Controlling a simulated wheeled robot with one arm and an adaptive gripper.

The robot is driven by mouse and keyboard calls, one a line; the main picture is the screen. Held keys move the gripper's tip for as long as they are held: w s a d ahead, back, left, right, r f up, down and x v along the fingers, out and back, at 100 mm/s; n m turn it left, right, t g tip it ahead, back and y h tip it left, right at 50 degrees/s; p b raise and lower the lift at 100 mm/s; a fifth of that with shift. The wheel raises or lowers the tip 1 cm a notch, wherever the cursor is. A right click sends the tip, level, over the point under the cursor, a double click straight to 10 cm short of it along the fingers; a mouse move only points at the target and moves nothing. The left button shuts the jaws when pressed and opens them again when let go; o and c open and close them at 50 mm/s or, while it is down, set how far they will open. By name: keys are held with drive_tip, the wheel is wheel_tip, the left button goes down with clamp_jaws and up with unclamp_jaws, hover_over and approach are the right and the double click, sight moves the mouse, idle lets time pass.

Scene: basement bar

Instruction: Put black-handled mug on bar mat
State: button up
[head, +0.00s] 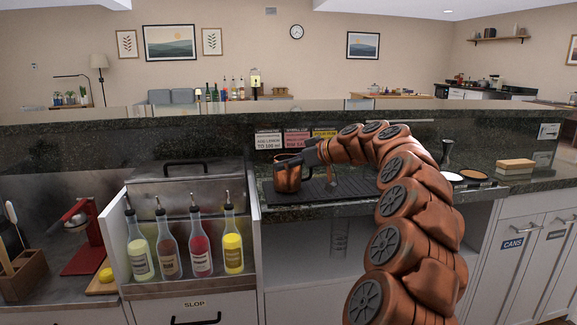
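A copper-coloured mug (286,180) stands upright, or nearly so, at the left end of the dark ribbed bar mat (345,190) on the counter. I cannot tell whether its base rests on the mat or is just above it. My gripper (302,160) reaches in from the right, at the mug's right rim. It covers that side of the mug, so the handle is mostly hidden. The fingers are small and dark here, and I cannot tell whether they are closed on the mug.
Several bottles with pour spouts (201,250) stand in a rack at the left front. A raised dark ledge (100,140) runs behind the counter. Small sign cards (268,139) stand behind the mug. A metal jigger (446,152) and stacked sponge-like blocks (515,166) lie to the right.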

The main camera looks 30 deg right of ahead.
drive_tip(key=shift+f, duration=0.35)
drive_tip(key=o, duration=1.2)
drive_tip(key=shift+r, duration=0.1)
drive_tip(key=shift+r, duration=0.1)
drive_tip(key=shift+s+r, duration=0.1)
drive_tip(key=shift+s, duration=0.1)
drive_tip(key=v, duration=1.1)
drive_tip(key=shift+s+d+p, duration=0.2)
drive_tip(key=shift+s+p, duration=0.1)
drive_tip(key=shift+p, duration=0.1)
drive_tip(key=shift+a, duration=0.15)
